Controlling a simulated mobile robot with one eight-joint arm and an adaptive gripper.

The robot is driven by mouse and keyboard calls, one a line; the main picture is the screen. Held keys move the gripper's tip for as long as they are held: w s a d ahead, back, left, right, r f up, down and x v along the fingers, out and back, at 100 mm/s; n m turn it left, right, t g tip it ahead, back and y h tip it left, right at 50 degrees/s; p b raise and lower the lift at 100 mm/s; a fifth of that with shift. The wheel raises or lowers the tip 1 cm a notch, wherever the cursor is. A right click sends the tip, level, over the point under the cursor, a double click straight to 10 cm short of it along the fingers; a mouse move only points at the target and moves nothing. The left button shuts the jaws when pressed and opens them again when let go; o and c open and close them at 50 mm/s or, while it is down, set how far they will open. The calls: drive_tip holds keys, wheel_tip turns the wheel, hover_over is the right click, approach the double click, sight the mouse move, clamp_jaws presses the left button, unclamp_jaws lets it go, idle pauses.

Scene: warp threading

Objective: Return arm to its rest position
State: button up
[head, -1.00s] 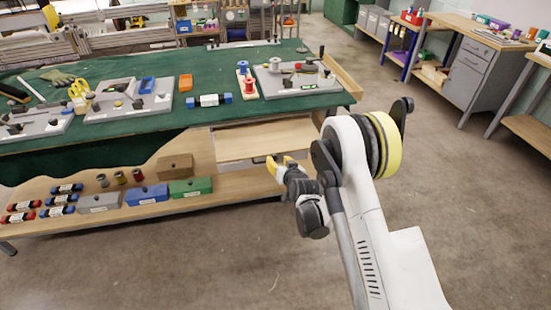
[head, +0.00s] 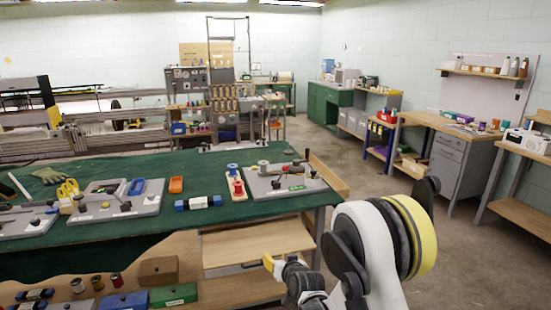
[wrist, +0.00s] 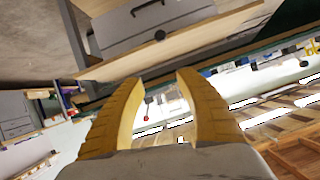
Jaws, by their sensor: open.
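My gripper (head: 272,264) is in front of the green-covered table, low near its right end, beside the open wooden drawer or shelf. Its yellow fingers (wrist: 160,105) are apart with nothing between them in the wrist view. My white arm with a yellow ring fills the lower right of the head view, folded close to my body. The green table (head: 150,170) carries grey boards, among them one at the right (head: 285,182) with spools on it.
A workbench (head: 440,125) stands at the right wall. The floor between the table and this bench is clear.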

drive_tip(key=s+d+r+g+h, duration=0.1)
drive_tip(key=s+d+r, duration=0.4)
drive_tip(key=s+r, duration=0.3)
drive_tip(key=s+d+r+g+h, duration=0.1)
drive_tip(key=s+d+r, duration=0.55)
drive_tip(key=r, duration=0.35)
drive_tip(key=s+d+g+h, duration=0.1)
drive_tip(key=s+d, duration=0.2)
drive_tip(key=s, duration=0.9)
drive_tip(key=s+d+m+g+h, duration=0.1)
drive_tip(key=s+d, duration=0.3)
drive_tip(key=s, duration=0.8)
drive_tip(key=shift+d+r+m+g, duration=0.2)
drive_tip(key=shift+r+m+g, duration=0.15)
drive_tip(key=shift+g, duration=0.25)
